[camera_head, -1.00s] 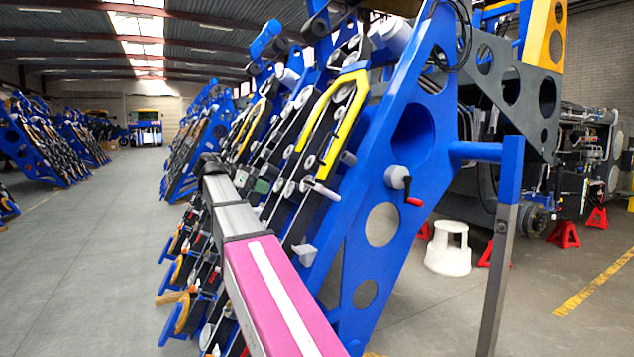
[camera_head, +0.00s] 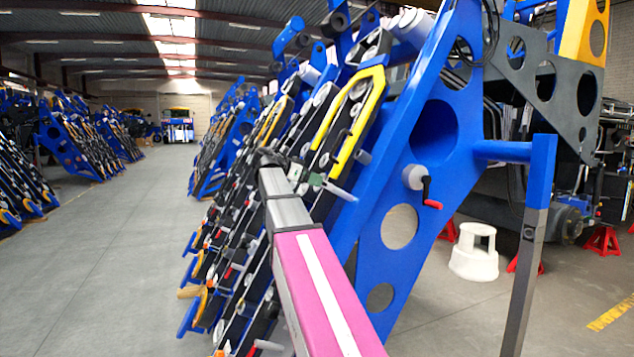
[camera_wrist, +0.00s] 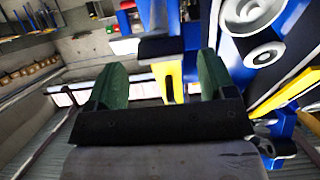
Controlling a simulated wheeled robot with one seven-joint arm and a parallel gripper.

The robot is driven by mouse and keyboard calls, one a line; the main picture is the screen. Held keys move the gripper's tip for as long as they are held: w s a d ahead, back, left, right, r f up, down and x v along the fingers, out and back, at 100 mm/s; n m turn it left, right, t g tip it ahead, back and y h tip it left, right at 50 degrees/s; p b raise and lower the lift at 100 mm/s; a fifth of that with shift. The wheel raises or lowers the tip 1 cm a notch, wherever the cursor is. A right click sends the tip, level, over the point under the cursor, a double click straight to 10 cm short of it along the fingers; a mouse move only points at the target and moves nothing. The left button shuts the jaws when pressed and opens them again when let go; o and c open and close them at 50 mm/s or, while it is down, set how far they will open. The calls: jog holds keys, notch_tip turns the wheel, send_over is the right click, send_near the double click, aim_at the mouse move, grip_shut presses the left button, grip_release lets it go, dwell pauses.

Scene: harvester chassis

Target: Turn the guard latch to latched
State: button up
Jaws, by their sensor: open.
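A grey lever (camera_head: 342,193) sticks out from the machine side below the yellow guard loop (camera_head: 358,110); it may be the guard latch, but no marking shows this. My gripper (camera_head: 314,182) is close to the lever's left end in the head view; whether they touch cannot be told. In the wrist view my gripper (camera_wrist: 160,75) is open, its two green fingers apart. A yellow strip (camera_wrist: 168,84) and a blue part show in the gap, with nothing gripped. The lever cannot be made out surely there.
A crank with a red grip (camera_head: 422,184) is on the blue side plate (camera_head: 385,165). A blue-topped post (camera_head: 535,210) stands at the right, with a white step stool (camera_head: 474,252) behind. Rollers and belts fill the machine beside my arm. The left aisle floor (camera_head: 130,250) is clear.

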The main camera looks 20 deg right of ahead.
jog(key=shift+x, duration=1.1)
jog(key=c, duration=0.9)
jog(key=shift+c, duration=0.2)
jog(key=shift+n+t+y, duration=0.4)
jog(key=shift+n+t, duration=0.05)
jog(key=shift+n, duration=4.2)
jog(key=shift+n+t+y, duration=0.4)
jog(key=shift+n+t, duration=0.05)
jog(key=shift+n, duration=4.2)
